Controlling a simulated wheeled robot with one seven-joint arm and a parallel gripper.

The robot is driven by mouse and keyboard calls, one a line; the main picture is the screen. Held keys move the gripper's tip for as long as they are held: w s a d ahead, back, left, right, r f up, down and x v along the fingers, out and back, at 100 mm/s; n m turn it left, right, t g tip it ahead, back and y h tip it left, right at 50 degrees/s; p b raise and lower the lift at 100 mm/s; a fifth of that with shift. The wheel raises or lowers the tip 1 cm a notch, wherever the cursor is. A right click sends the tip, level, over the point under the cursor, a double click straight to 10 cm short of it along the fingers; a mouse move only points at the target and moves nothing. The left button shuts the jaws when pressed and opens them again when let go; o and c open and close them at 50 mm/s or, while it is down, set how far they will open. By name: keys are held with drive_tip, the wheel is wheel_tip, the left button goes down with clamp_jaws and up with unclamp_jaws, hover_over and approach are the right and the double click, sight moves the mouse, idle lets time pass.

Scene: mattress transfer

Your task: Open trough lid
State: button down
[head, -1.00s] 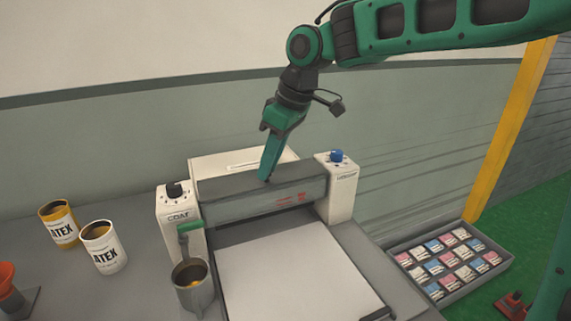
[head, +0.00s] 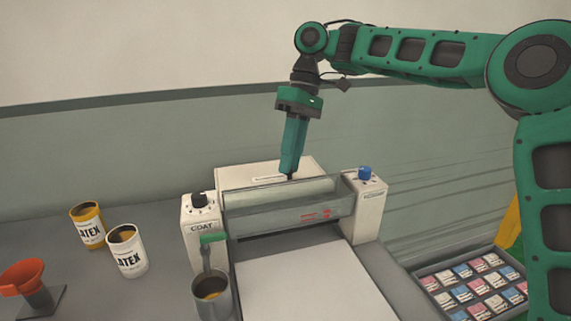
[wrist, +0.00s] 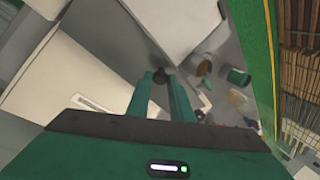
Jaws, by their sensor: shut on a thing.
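The coating machine stands on the grey table, with a long grey trough (head: 285,221) running between two white end posts. The trough's top is uncovered, and a pale rounded surface (head: 270,195) shows inside it. The lid seems raised at the back edge, against the white panel (head: 258,175); its outline is hard to separate from the trough. My gripper (head: 289,177) points down at that back edge, near its middle. In the wrist view my gripper's fingers (wrist: 161,78) are closed around a small dark knob (wrist: 160,73), partly hidden between them.
The left post (head: 203,228) has a black knob, the right post (head: 368,210) a blue one. A card tray (head: 470,285) is right.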

drive_tip(key=shift+w+d+g, duration=0.15)
drive_tip(key=shift+w+g, duration=0.15)
drive_tip(key=shift+w, duration=0.3)
idle(0.3)
